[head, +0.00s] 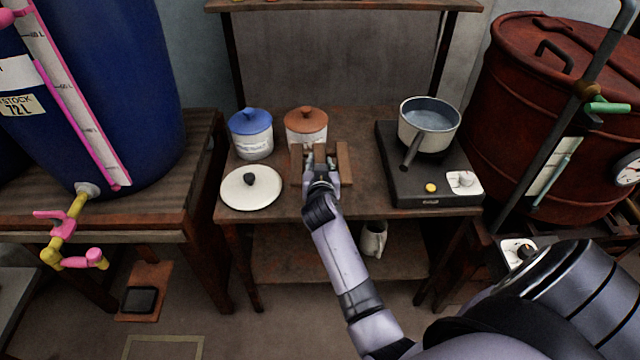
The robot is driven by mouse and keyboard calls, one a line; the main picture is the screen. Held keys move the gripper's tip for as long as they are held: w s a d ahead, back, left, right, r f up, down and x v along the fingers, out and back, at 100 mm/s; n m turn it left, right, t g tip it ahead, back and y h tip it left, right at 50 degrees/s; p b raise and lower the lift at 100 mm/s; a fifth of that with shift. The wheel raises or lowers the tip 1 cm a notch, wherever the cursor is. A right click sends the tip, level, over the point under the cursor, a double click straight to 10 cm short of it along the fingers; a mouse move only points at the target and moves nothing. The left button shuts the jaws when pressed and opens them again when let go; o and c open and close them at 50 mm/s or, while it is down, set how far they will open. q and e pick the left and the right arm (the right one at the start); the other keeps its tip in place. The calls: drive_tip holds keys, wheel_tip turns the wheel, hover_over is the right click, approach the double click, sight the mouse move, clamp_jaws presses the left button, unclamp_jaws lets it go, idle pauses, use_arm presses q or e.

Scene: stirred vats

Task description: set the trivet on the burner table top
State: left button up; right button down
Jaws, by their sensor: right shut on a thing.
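The wooden trivet (344,162) shows as brown slats at the middle of the burner table top (290,200), in front of the brown-lidded jar. My right gripper (320,168) is shut on the trivet, and hides its middle part. I cannot tell whether the trivet touches the table top or is just above it. My left gripper is not in view.
A blue-lidded jar (251,138), a brown-lidded jar (306,126) and a white pot lid (251,190) are close on the left. A black burner (440,180) bears a pot of liquid (427,128) on the right. A mug (373,240) stands on the lower shelf.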

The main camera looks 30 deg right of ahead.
wheel_tip(320, 180, down, 6)
drive_tip(key=shift+f+b, duration=0.25)
drive_tip(key=shift+b, duration=0.45)
drive_tip(key=shift+f, duration=0.15)
drive_tip(key=c, duration=1.2)
unclamp_jaws()
drive_tip(key=shift+c, duration=0.2)
